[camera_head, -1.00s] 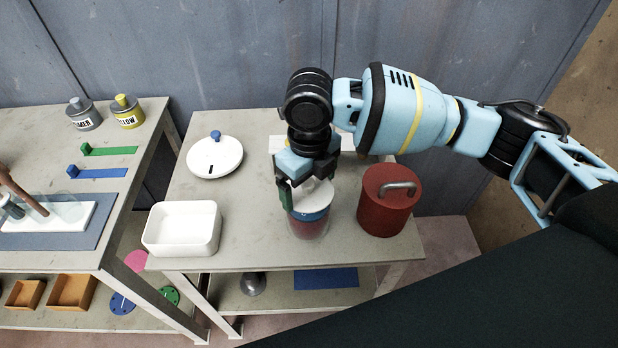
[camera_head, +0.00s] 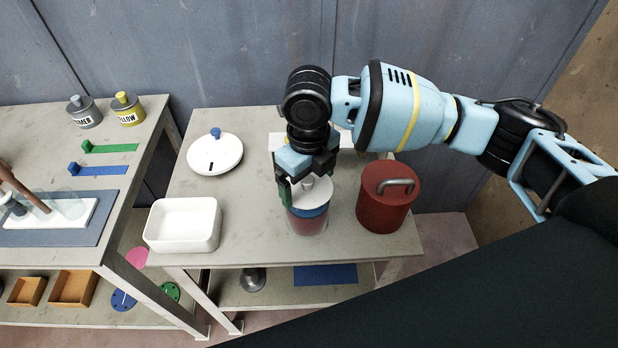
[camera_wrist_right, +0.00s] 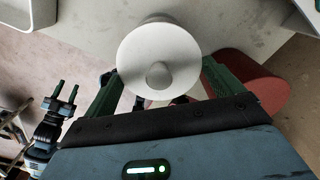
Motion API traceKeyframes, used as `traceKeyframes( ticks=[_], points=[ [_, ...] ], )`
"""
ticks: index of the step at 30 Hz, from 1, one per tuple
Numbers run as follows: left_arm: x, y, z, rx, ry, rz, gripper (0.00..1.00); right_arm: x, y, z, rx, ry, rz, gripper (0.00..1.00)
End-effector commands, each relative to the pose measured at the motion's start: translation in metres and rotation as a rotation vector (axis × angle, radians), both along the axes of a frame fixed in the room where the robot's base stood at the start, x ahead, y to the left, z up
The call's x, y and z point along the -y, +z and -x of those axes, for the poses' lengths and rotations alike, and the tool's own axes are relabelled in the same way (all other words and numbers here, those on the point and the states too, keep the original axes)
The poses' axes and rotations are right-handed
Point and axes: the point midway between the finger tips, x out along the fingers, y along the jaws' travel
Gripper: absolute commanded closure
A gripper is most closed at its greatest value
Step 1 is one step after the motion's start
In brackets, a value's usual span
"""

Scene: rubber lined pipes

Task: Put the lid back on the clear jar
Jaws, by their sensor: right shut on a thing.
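The clear jar (camera_head: 308,224) stands near the front edge of the right-hand table, with blue and dark red layers showing through its wall. The white round lid (camera_head: 316,196) with a small knob is level over the jar's mouth; whether it is fully seated I cannot tell. My right gripper (camera_head: 305,188) points down and is shut on the lid, its green fingers on either side. The right wrist view shows the lid (camera_wrist_right: 158,58) between these fingers, hiding most of the jar. My left gripper (camera_wrist_right: 66,92) shows only there, at the left, open and empty.
A dark red canister (camera_head: 388,205) with a metal handle stands close right of the jar. A white open bin (camera_head: 183,226) is at the left front, and a white round cover (camera_head: 215,154) with a blue knob lies behind it. Bare tabletop lies between them and the jar.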

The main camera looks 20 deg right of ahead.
Motion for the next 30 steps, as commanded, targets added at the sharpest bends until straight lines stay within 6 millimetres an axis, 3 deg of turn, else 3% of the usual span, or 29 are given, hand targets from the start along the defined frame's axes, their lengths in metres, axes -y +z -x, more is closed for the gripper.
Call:
traceKeyframes(
  ticks=[30],
  points=[
    [-0.0002, 0.0054, -0.0044, 0.012, 0.000, -0.001, 0.55, -0.0002, 0.0004, -0.0001, 0.001, 0.000, 0.000, 0.29]
  ],
)
